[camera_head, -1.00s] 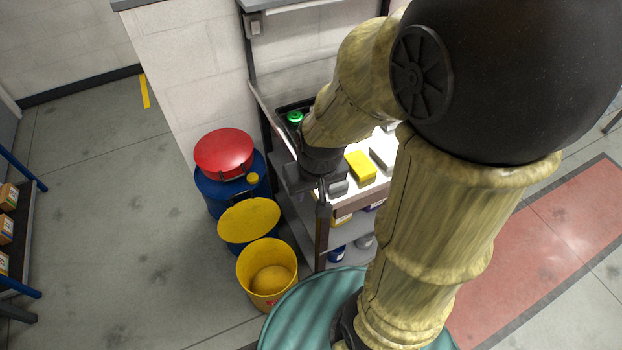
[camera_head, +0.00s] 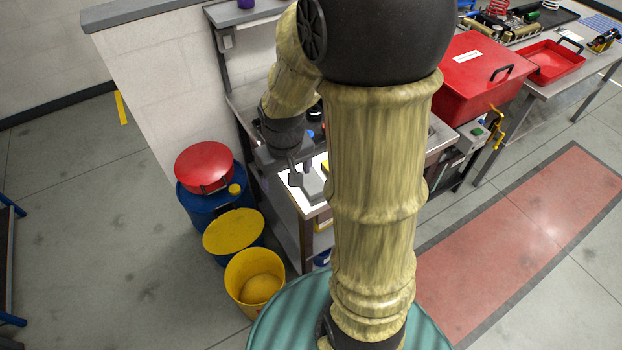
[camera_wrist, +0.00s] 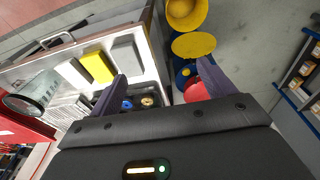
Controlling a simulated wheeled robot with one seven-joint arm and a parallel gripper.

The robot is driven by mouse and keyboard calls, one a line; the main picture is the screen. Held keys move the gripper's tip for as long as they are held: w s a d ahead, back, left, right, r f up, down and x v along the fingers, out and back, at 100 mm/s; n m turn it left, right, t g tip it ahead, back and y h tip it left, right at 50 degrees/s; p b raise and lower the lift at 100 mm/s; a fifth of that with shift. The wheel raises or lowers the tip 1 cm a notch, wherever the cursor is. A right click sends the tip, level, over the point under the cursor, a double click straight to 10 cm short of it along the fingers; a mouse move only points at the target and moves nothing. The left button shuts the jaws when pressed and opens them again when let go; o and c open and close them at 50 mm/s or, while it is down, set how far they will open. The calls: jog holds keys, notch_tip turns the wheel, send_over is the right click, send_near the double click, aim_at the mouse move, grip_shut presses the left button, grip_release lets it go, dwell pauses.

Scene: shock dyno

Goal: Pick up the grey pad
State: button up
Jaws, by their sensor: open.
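A light grey pad (camera_wrist: 127,55) lies on the white tabletop in the wrist view, next to a yellow pad (camera_wrist: 97,66). In the head view the grey pad (camera_head: 313,186) is partly seen beside my gripper (camera_head: 296,177), and my arm covers much of the table. My gripper (camera_wrist: 163,70) is open and empty in the wrist view. Its left fingertip is near the light grey pad's end, and the pad lies outside the jaws.
Black bins with small round parts (camera_wrist: 140,102) and a clear jar (camera_wrist: 36,90) stand on the bench. A red case (camera_head: 480,75) stands right.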

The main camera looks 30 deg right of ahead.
jog(key=w+d+r+g+p, duration=0.1)
jog(key=w+d+p, duration=0.2)
jog(key=w+d, duration=0.4)
jog(key=d, duration=0.3)
jog(key=shift+w+r+g, duration=0.2)
jog(key=shift+w+g, duration=0.05)
jog(key=shift+g, duration=0.05)
jog(key=p, duration=0.3)
send_over(312, 180)
jog(key=f, duration=1.2)
jog(key=shift+w+a+f, duration=0.15)
jog(key=shift+w, duration=0.1)
jog(key=shift+s+f, duration=0.15)
jog(key=shift+f, duration=0.35)
jog(key=shift+f+p, duration=0.75)
jog(key=shift+f, duration=1.35)
jog(key=shift+s, duration=0.1)
